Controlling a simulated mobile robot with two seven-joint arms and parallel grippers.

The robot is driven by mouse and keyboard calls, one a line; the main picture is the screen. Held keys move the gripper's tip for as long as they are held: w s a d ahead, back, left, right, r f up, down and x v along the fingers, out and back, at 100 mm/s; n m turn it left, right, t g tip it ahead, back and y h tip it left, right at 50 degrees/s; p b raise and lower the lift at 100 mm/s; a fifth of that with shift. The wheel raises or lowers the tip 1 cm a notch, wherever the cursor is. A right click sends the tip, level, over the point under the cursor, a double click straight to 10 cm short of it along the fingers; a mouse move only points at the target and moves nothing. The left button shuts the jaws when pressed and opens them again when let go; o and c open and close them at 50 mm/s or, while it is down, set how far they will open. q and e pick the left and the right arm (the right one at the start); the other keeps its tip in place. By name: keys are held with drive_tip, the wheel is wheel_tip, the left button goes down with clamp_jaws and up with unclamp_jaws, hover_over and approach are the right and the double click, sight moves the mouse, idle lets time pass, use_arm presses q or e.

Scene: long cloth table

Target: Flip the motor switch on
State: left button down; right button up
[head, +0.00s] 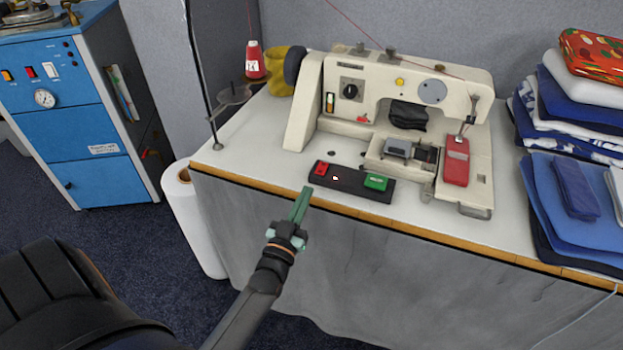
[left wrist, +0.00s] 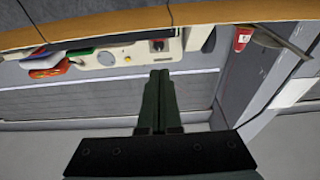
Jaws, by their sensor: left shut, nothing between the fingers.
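A cream sewing machine (head: 335,112) stands on the table; it also shows upside down in the left wrist view (left wrist: 135,55). In front of it lies a black switch box (head: 345,185) with a red button (head: 321,169) at its left end and a green button (head: 376,182) at its right end. My left gripper (head: 303,192) is shut and empty, with its green fingers near the table's front edge, just left of the switch box and apart from it. Its shut fingers also show in the left wrist view (left wrist: 160,75). My right gripper is not in view.
Folded cloths (head: 575,180) are stacked at the table's right. A red thread cone (head: 254,62) and a yellow pouch (head: 285,68) are at the back left. A white roll (head: 190,220) stands beside the table, and a blue cabinet (head: 85,150) stands further left.

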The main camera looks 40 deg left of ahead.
use_arm(q)
drive_tip(key=shift+v, duration=1.05)
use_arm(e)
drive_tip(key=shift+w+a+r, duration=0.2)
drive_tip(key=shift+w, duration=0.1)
use_arm(q)
drive_tip(key=shift+w+f, duration=0.1)
drive_tip(key=shift+f, duration=0.05)
drive_tip(key=shift+d, duration=0.1)
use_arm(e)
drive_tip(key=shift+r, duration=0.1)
